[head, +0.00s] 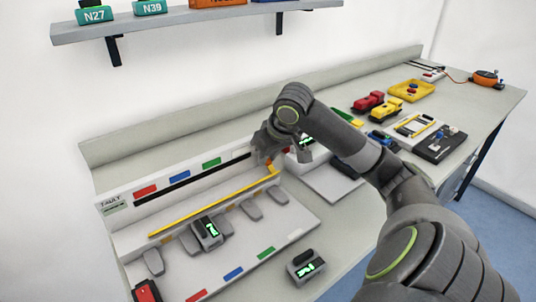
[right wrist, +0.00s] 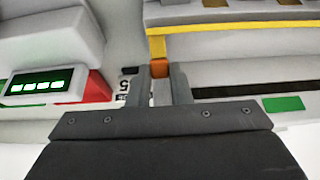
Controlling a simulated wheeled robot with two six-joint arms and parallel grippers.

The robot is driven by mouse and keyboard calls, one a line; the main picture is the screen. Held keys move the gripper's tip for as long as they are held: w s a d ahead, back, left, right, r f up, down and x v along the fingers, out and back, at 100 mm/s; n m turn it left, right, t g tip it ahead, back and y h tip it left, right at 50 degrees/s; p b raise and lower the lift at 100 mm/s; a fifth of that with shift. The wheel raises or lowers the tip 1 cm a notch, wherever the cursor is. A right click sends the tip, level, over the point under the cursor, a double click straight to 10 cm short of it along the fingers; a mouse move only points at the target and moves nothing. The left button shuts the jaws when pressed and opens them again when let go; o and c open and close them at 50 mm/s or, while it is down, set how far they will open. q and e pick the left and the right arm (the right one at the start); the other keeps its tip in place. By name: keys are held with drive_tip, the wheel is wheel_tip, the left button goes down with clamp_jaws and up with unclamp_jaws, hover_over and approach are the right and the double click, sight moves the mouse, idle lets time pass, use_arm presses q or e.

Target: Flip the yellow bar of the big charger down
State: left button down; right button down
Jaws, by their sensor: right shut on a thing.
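The big charger (head: 215,262) is a long white unit on the bench, with grey slots and coloured marks. Its yellow bar (head: 215,205) runs lengthwise above the slots and bends at the right end. The bar also crosses the upper right of the right wrist view (right wrist: 240,27). My right gripper (head: 266,154) is at the bar's right end. In the right wrist view its fingers (right wrist: 164,88) are shut on the orange end piece (right wrist: 160,69) of the bar. A grey battery with a green display (head: 207,232) sits in one slot. My left gripper is not in view.
Another battery (head: 306,268) lies in front of the charger, and a red item (head: 147,291) is at its near left corner. Red and yellow tools (head: 378,103), a yellow tray (head: 411,90) and other devices stand farther right. A shelf (head: 200,18) hangs above.

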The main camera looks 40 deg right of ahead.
sight(278, 172)
drive_tip(key=shift+s+r+t+p, duration=0.2)
drive_tip(key=shift+s+t+p, duration=0.15)
drive_tip(key=shift+t, duration=0.15)
drive_tip(key=shift+s+t, duration=0.15)
drive_tip(key=shift+t, duration=0.25)
drive_tip(key=t+p, duration=0.1)
drive_tip(key=s+t+p, duration=0.1)
drive_tip(key=t, duration=0.1)
drive_tip(key=s+t+p, duration=0.1)
drive_tip(key=shift+a+r+t+h, duration=0.1)
drive_tip(key=shift+a+t+h, duration=0.1)
drive_tip(key=shift+t+h, duration=0.1)
drive_tip(key=shift+s+t+p, duration=0.45)
drive_tip(key=shift+t+p, duration=0.45)
drive_tip(key=shift+t, duration=0.3)
drive_tip(key=shift+s+a+t+p, duration=0.1)
drive_tip(key=shift+s+t+p, duration=0.2)
drive_tip(key=shift+t+p, duration=0.45)
drive_tip(key=shift+f, duration=0.2)
drive_tip(key=c, duration=1.3)
unclamp_jaws()
drive_tip(key=shift+t, duration=0.25)
